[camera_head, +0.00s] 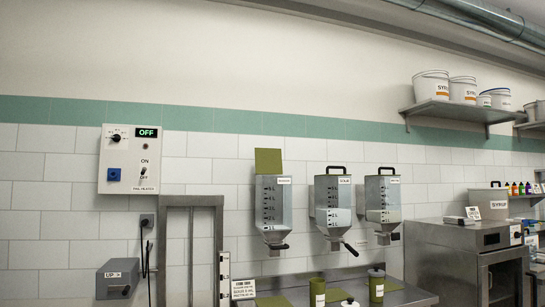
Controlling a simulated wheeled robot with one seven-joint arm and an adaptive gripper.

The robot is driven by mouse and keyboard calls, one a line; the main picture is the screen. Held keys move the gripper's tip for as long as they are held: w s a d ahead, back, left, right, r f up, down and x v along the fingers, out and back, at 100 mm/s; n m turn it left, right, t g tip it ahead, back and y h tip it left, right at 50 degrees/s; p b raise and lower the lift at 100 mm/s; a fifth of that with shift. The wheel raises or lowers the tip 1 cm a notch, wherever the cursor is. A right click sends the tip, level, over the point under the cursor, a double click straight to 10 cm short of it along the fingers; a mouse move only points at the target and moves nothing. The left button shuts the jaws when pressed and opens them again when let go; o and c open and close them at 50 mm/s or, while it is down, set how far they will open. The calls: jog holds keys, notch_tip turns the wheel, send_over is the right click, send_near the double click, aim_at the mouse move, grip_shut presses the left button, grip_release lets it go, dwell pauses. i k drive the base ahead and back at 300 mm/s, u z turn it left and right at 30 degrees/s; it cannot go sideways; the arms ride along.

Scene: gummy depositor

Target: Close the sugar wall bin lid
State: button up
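Three metal wall bins with level marks hang on the tiled wall. The left bin (273,203) has an olive-green lid (268,161) standing upright above its top, so it is open. The middle bin (332,200) and the right bin (382,198) have black handles at their tops and no raised lid. The small labels on the bins are too blurred to read, so I cannot tell which holds sugar. My gripper is not in view.
A steel counter (413,295) below holds olive-green canisters (317,292) and a sign (243,289). A control panel (129,159) and a metal frame (190,201) are at left. A steel oven-like unit (440,265) and a shelf (455,112) with syrup buckets are at right.

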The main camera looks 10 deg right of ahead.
aim_at(267, 161)
jog(key=z, duration=0.65)
jog(key=i, duration=0.55)
jog(key=z, duration=0.7)
jog(key=i, duration=0.75)
jog(key=u, duration=0.55)
jog(key=i, duration=0.6)
jog(key=u, duration=0.75)
